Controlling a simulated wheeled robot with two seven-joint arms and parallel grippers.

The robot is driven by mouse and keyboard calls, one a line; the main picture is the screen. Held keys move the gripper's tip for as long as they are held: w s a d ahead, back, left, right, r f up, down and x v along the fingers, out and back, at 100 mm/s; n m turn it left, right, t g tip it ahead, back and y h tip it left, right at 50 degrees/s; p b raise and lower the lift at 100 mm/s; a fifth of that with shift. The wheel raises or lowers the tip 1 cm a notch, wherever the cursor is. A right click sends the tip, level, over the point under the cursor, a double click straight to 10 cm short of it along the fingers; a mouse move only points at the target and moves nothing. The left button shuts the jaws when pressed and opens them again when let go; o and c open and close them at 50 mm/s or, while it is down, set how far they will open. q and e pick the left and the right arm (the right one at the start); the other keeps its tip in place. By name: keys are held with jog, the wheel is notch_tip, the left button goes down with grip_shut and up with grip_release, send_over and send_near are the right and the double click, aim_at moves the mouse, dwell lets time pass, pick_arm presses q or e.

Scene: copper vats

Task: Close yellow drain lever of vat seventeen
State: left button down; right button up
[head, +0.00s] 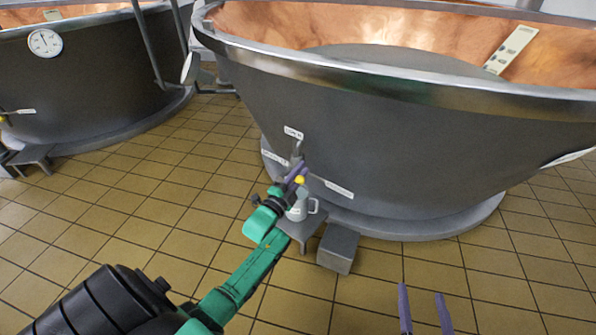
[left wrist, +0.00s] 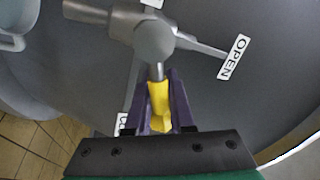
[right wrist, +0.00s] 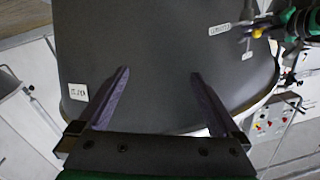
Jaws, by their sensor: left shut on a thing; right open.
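The large grey vat (head: 390,130) with a copper inside fills the upper right of the head view. The yellow drain lever (left wrist: 160,105) hangs from a round metal valve hub (left wrist: 154,40) on its wall. My left gripper (left wrist: 158,78) is shut around the lever, one finger on each side. In the head view, the yellow lever (head: 300,180) shows at its fingertips. An OPEN label (left wrist: 234,57) lies right of the hub in the left wrist view. Another label (left wrist: 121,122) is mostly hidden beside the left finger. My right gripper (head: 422,295) is open and empty, away from the valve.
A grey jug (head: 297,211) stands on a small stand (head: 312,228) under the valve. A grey box (head: 338,248) is on the floor beside it. Another vat (head: 90,85) with a dial (head: 45,42) stands at left.

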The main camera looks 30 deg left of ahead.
pick_arm(q)
jog(key=shift+d+f+m+h+b, duration=0.25)
jog(key=shift+f+m+h+b, duration=0.15)
jog(key=shift+m, duration=0.6)
jog(key=shift+d+f+m+h+b, duration=0.25)
jog(key=shift+f+m+b, duration=0.2)
jog(key=shift+m, duration=0.55)
jog(key=shift+d+f+m+h+b, duration=0.2)
jog(key=shift+f+m+h+b, duration=0.2)
jog(key=shift+m, duration=0.6)
pick_arm(e)
jog(key=w+d+r+n+t+y, duration=0.1)
jog(key=r+t, duration=0.3)
jog(key=r, duration=0.9)
jog(key=w+d+r+n+t+y, duration=0.1)
jog(key=r+t, duration=0.3)
jog(key=r, duration=1)
jog(key=shift+w+d+t+y, duration=0.3)
jog(key=shift+w+d+y, duration=0.2)
jog(key=shift+w, duration=0.3)
pick_arm(q)
jog(key=shift+y, duration=0.25)
jog(key=c, duration=0.8)
grip_release()
jog(key=shift+d, duration=0.1)
jog(key=shift+r, duration=0.1)
pick_arm(e)
jog(key=shift+d, duration=0.1)
